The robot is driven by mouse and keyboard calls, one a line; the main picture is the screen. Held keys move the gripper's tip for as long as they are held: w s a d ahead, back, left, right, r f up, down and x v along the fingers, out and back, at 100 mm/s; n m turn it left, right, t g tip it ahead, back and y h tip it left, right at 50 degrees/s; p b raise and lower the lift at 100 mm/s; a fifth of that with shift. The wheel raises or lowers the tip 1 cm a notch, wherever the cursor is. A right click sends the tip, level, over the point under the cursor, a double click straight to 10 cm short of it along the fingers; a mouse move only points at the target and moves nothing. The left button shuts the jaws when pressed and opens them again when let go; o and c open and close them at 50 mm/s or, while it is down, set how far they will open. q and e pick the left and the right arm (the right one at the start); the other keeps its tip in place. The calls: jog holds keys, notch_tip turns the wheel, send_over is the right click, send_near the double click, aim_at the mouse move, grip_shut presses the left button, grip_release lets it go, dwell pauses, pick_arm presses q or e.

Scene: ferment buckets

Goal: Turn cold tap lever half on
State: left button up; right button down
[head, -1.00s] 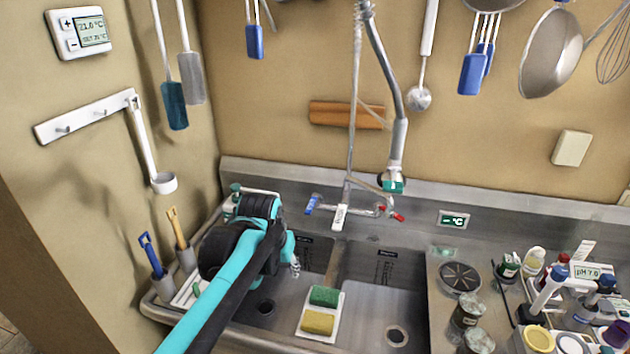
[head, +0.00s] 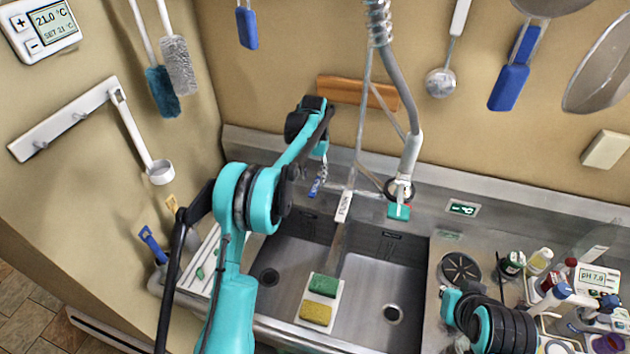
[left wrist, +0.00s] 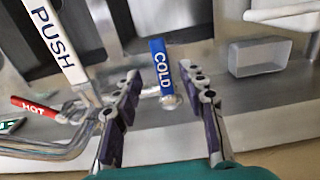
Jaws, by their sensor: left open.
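The cold tap lever is a blue handle lettered COLD (left wrist: 160,68) on a metal tap. It also shows small in the head view (head: 315,187), just under my left gripper (head: 322,172). In the left wrist view my left gripper (left wrist: 167,88) is open, with one dark-padded finger on each side of the lever. Gaps show between the lever and both fingers; I cannot tell its exact depth between them. The red HOT lever (left wrist: 33,107) is at the left of that view.
A white PUSH lever (left wrist: 58,45) stands close left of the cold lever. The hanging spray hose (head: 405,150) is to the right. A tray with a green sponge (head: 323,285) and a yellow sponge (head: 316,313) sits at the sink. Bottles and a pH meter (head: 592,278) crowd the right counter.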

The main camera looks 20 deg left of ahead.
aim_at(314, 190)
pick_arm(q)
notch_tip(314, 190, down, 6)
jog(key=shift+r, duration=0.1)
grip_shut()
